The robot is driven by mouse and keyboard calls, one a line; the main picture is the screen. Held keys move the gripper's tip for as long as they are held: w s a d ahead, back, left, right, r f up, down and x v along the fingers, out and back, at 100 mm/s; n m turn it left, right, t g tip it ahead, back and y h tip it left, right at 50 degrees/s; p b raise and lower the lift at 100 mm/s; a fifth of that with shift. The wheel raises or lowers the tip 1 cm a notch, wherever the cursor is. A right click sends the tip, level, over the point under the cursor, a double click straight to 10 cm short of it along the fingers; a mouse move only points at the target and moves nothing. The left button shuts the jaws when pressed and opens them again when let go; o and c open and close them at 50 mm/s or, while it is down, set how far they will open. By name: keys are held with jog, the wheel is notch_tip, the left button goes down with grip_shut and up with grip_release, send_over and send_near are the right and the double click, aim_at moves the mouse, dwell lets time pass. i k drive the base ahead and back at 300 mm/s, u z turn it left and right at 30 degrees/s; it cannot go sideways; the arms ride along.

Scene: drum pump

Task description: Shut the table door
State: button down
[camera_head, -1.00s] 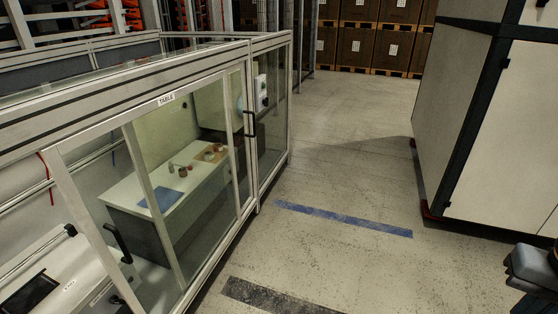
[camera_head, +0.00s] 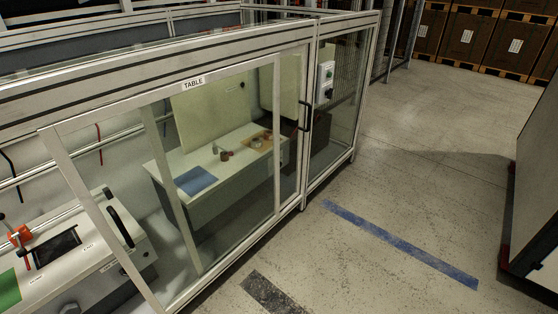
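The table enclosure's front runs along the left, under a rail with a TABLE label (camera_head: 193,83). Its glazed door (camera_head: 240,160) has upright metal bars. A black handle (camera_head: 120,227) is near the left slanted bar, and another black handle (camera_head: 305,115) is at the right post. The panels overlap in view, and I cannot tell how far the door is open. Behind the glass stands a white table (camera_head: 225,160) with a blue mat (camera_head: 196,180) and small items. My gripper is not in view.
A blue floor stripe (camera_head: 400,244) and a dark floor patch (camera_head: 272,294) lie before the enclosure. The concrete floor (camera_head: 420,170) is clear. A pale cabinet (camera_head: 535,190) stands at the right edge. Boxes on pallets (camera_head: 470,40) line the back. A control box (camera_head: 325,82) is on the enclosure.

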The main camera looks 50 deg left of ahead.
aim_at(50, 134)
jog(key=u, duration=0.7)
jog(key=i, duration=0.9)
jog(key=u, duration=0.95)
